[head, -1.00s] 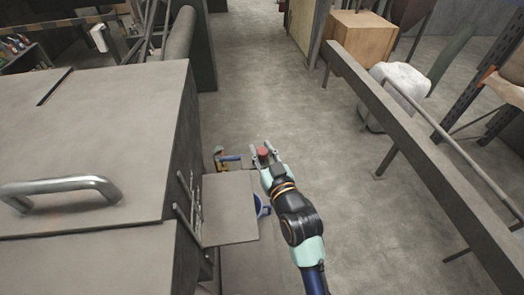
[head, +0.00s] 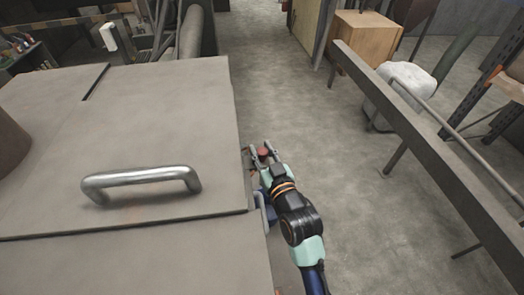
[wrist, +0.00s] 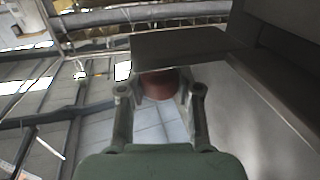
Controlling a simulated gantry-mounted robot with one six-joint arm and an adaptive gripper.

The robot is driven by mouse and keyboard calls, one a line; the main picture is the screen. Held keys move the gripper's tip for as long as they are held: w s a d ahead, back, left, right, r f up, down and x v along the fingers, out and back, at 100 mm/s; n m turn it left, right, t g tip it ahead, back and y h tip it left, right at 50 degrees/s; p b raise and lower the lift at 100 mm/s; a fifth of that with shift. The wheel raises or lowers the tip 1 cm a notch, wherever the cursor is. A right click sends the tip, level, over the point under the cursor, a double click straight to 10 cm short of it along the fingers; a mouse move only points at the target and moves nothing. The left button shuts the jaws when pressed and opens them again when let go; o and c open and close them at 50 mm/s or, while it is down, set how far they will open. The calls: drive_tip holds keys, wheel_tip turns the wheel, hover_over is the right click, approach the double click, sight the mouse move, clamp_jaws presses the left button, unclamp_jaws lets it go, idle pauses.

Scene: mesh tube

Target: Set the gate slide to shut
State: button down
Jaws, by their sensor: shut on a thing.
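My gripper (head: 262,151) is beside the right side of the grey cabinet, its fingers around a red knob (wrist: 158,84). In the wrist view, the fingers (wrist: 160,95) stand on both sides of the knob and are shut on it. A dark flat plate (wrist: 185,45), which looks like the gate slide, lies just past the knob in that view. In the head view the plate cannot be made out beside the cabinet. Whether the slide is fully in cannot be told.
The grey cabinet (head: 150,120) with a metal handle (head: 140,181) fills the left. A long grey beam (head: 420,150) on legs runs along the right, near a white container (head: 405,85) and a wooden box (head: 365,38). The floor (head: 330,140) between is clear.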

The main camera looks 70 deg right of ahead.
drive_tip(key=c, duration=0.8)
unclamp_jaws()
drive_tip(key=shift+w+a, duration=0.2)
drive_tip(key=shift+w, duration=0.1)
drive_tip(key=shift+o, duration=0.2)
drive_tip(key=shift+s, duration=0.1)
drive_tip(key=shift+s, duration=0.15)
drive_tip(key=v, duration=1.1)
drive_tip(key=shift+s+a, duration=0.2)
drive_tip(key=shift+a, duration=0.1)
